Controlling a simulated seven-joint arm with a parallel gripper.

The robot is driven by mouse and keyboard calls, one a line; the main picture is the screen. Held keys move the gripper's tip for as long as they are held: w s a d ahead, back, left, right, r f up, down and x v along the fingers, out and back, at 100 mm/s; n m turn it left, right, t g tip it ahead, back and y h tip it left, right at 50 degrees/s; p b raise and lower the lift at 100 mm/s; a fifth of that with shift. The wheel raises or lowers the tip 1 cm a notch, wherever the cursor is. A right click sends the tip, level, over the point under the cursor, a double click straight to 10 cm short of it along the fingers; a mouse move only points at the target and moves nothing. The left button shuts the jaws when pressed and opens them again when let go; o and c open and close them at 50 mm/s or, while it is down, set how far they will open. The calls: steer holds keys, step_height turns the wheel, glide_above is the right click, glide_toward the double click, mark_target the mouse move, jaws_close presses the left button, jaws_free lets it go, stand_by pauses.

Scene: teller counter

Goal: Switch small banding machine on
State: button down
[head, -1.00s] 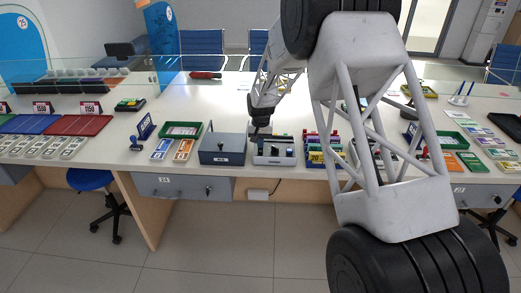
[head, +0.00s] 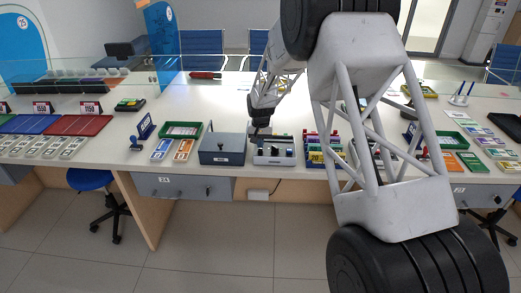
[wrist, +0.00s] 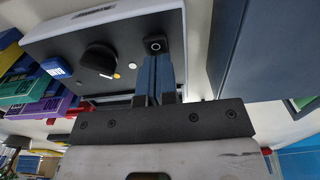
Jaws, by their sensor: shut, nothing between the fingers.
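The small banding machine (head: 272,159) is a light grey box with a dark top panel on the counter, just right of a blue-grey box. In the wrist view its panel (wrist: 80,41) carries a black rocker-like switch (wrist: 155,43) with a ring mark, a small white button (wrist: 132,66) and a large black knob (wrist: 98,60) with an orange mark beside it. My gripper (wrist: 157,60) is shut and empty, its blue fingertips right at the switch's edge. I cannot tell whether they touch it. In the head view my gripper (head: 258,134) is small and dark above the machine's left part.
The blue-grey box (head: 222,149) stands close on the left; its wall (wrist: 255,45) rises near my gripper in the wrist view. A rack of coloured bundles (head: 322,150) stands close on the right. A green tray (head: 181,130) and stamp lie further left.

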steer(key=shift+r, duration=3.3)
steer(key=shift+r, duration=0.1)
steer(key=shift+s+d+r, duration=0.15)
steer(key=shift+s+r, duration=0.05)
steer(key=s+d+r+t, duration=0.1)
steer(key=s+d+r, duration=0.7)
steer(key=s+r, duration=0.3)
steer(key=s+d+r, duration=0.7)
steer(key=s+r, duration=0.2)
steer(key=s, duration=0.5)
steer(key=s+d, duration=0.3)
steer(key=s, duration=0.7)
steer(key=s+d+t, duration=0.1)
steer(key=s+d, duration=0.1)
steer(key=s, duration=0.8)
steer(key=s+d, duration=0.3)
steer(key=s, duration=0.7)
steer(key=shift+s+d+t, duration=0.3)
steer(key=shift+s, duration=0.1)
